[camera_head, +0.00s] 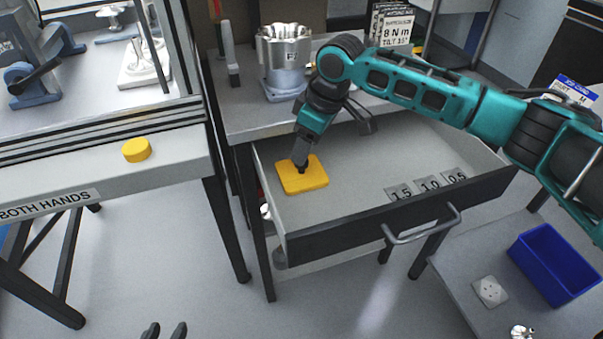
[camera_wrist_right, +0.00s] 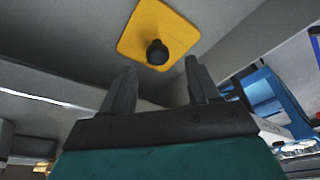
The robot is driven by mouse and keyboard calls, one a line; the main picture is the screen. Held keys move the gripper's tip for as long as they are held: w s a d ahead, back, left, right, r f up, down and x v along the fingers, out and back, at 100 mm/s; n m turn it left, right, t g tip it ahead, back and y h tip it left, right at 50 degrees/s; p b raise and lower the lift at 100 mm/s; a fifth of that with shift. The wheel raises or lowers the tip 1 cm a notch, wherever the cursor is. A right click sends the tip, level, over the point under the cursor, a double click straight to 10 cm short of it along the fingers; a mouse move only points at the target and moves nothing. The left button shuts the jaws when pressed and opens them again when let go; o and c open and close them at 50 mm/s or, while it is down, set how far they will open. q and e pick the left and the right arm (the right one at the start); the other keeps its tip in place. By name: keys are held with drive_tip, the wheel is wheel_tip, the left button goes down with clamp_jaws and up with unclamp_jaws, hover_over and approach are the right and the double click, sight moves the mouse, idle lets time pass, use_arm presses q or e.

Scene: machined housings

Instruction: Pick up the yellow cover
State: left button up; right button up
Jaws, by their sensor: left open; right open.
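The yellow cover (camera_head: 312,181) is a flat, rounded square plate lying at the left end of the open drawer. Its black knob stands up in the middle and shows clearly in the right wrist view, where the cover (camera_wrist_right: 140,40) is beyond the fingertips. My right gripper (camera_head: 301,165) is above the cover, pointing down at the knob. In the right wrist view my right gripper (camera_wrist_right: 160,75) is open, with the knob in line with the gap between its fingers. My left gripper (camera_head: 164,331) is open and empty at the bottom edge of the head view, far from the drawer.
The drawer (camera_head: 350,228) is pulled out, with markers 1.5, 1.0 and 0.5 at its right. A metal housing (camera_head: 284,60) stands on the bench above. A yellow button (camera_head: 137,149) is on the left station. A blue bin (camera_head: 553,263) sits on the lower right table.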

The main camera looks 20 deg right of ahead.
sight(295, 179)
drive_tip(key=b+x, duration=0.1)
drive_tip(key=x, duration=0.4)
drive_tip(key=shift+w+d+f, duration=0.1)
drive_tip(key=shift+d+f, duration=0.05)
drive_tip(key=shift+f, duration=0.1)
clamp_jaws()
idle(0.4)
